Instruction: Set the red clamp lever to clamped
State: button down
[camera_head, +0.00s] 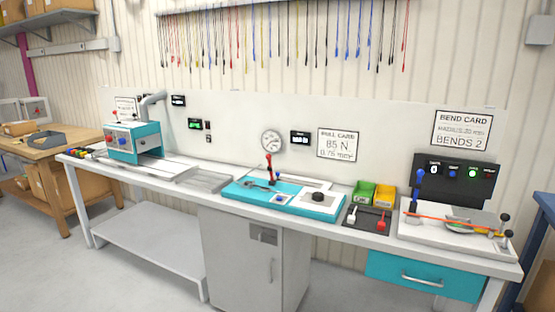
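A lever with a red grip (268,160) stands roughly upright on the teal bench fixture (236,189), just below the round dial gauge (271,141). It is small in the view, so I cannot tell whether it is clamped. The fixture also has a small pale block with a blue spot (278,199) and a black round knob (318,196). My gripper is not in view.
A teal machine (133,142) stands at the bench's left. Right of the fixture are a dark tray (355,226) with white-handled and red-handled items, green and yellow bins (385,196), and a bending fixture (470,243). The floor in front is clear.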

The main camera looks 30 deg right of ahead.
aim_at(268, 156)
jog(key=u, duration=0.05)
jog(key=i, duration=1)
jog(key=z, duration=0.05)
